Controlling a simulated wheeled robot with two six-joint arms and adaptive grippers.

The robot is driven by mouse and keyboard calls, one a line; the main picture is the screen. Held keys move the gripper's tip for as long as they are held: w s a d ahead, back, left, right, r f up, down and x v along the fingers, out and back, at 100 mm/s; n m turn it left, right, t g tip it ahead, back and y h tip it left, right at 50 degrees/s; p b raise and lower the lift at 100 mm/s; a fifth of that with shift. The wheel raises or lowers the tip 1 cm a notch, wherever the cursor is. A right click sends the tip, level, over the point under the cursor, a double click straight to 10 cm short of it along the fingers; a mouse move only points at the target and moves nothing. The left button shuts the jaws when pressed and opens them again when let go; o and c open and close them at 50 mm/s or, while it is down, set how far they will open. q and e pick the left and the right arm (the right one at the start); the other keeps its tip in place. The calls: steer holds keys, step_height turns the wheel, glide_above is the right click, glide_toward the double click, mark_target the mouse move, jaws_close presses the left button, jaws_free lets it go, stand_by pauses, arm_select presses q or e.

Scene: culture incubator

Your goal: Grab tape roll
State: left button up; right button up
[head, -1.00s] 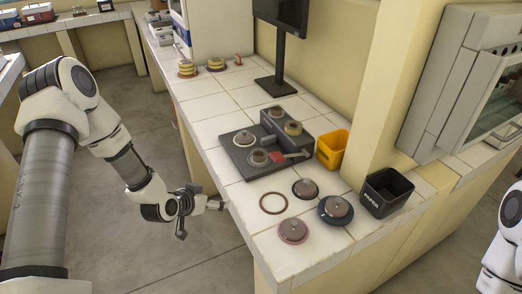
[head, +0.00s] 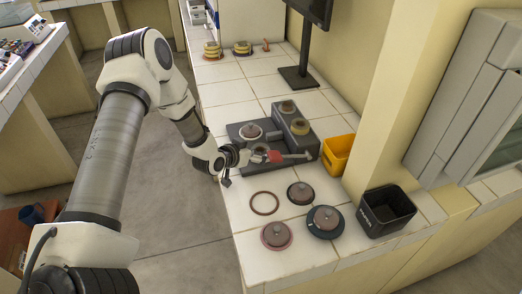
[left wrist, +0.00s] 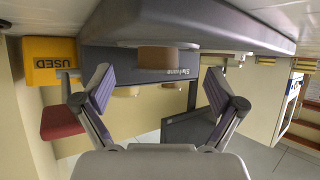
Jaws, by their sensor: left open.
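My left gripper (head: 246,157) is open at the near left edge of the dark grey stepped stand (head: 304,153), with nothing between its fingers. In the upside-down left wrist view, the open gripper (left wrist: 158,92) has a brown roll-like piece (left wrist: 158,58) on the stand ahead, between the fingers in the picture but apart from them. In the head view a tan roll (head: 299,126) and another roll (head: 287,106) sit on the raised block, and a pale ringed disc (head: 251,131) sits at its left. I cannot tell which is the tape roll. My right gripper is not in view.
A red-handled tool (head: 274,156) lies on the stand by my gripper. A yellow bin (head: 337,153) and black bin (head: 386,212) stand right.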

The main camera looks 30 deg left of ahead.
mark_target(260, 149)
arm_select(q)
steer(key=x, duration=0.3)
steer(key=shift+d, duration=0.25)
steer(key=shift+s+r, duration=0.1)
steer(key=shift+s+a, duration=0.15)
steer(key=c, duration=1.1)
steer(key=shift+c, duration=0.2)
